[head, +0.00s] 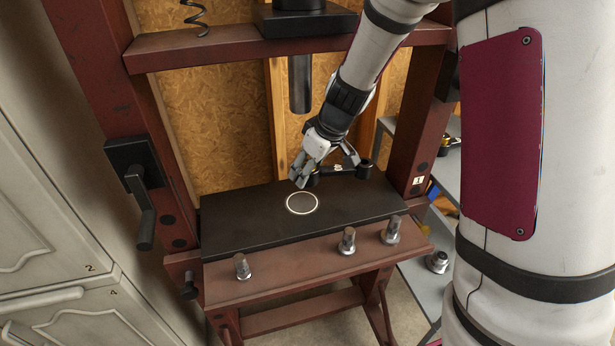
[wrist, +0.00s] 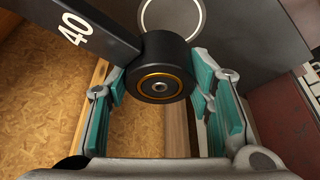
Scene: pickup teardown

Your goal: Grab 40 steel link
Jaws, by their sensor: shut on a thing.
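The black steel link, marked 40, is in the wrist view (wrist: 98,32) and partly hidden behind the fingers in the head view (head: 365,168). Its round bushing end, with a gold ring, lies between the teal finger pads. My gripper (wrist: 158,85) is shut on this end. In the head view my gripper (head: 320,172) is over the back right part of the black press plate, behind the white ring. Whether the link touches the plate is unclear.
The black press plate (head: 240,222) has a white ring mark (head: 302,203). Several red frame posts (head: 415,140) and a black ram (head: 300,85) surround the space. Bolts (head: 347,240) stand on the front beam. A grey shelf (head: 410,280) is at right, cabinets (head: 50,230) at left.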

